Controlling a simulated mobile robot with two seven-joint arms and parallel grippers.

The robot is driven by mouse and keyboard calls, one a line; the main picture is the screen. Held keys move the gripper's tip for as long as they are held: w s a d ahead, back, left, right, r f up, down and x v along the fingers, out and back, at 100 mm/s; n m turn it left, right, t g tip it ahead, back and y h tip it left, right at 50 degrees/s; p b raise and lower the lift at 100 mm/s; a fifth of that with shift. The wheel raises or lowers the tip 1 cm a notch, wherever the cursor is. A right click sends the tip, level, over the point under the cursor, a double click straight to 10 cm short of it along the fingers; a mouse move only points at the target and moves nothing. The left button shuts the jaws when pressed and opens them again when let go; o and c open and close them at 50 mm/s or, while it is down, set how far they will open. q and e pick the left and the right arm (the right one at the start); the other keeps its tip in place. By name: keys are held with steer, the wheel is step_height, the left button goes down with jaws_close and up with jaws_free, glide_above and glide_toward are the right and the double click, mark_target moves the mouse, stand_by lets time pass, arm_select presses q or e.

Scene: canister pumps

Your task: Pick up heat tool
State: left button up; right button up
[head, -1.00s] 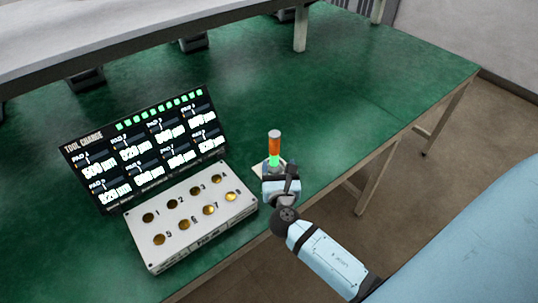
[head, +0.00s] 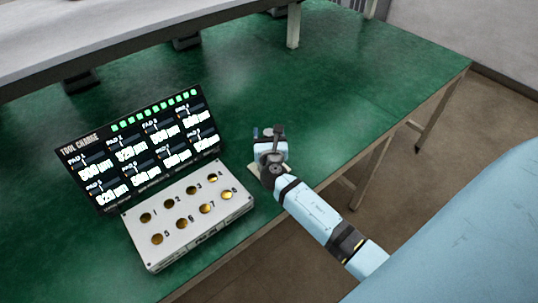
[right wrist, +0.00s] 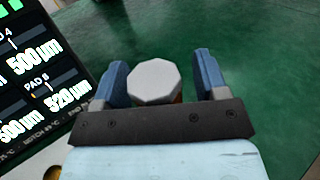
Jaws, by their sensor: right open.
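The heat tool is the upright cylinder with a light grey faceted cap (right wrist: 154,82) in the right wrist view, with a little orange showing beside the cap. My right gripper (right wrist: 162,78) is open, with one blue finger on each side of the cap. My left gripper is not in view.
A white box with several numbered round brass pads (head: 190,217) stands left of the right gripper. The green table (head: 350,95) is clear to the right and behind. A grey raised shelf (head: 130,40) runs along the back.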

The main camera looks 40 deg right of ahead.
jaws_close()
steer(key=shift+r, duration=0.1)
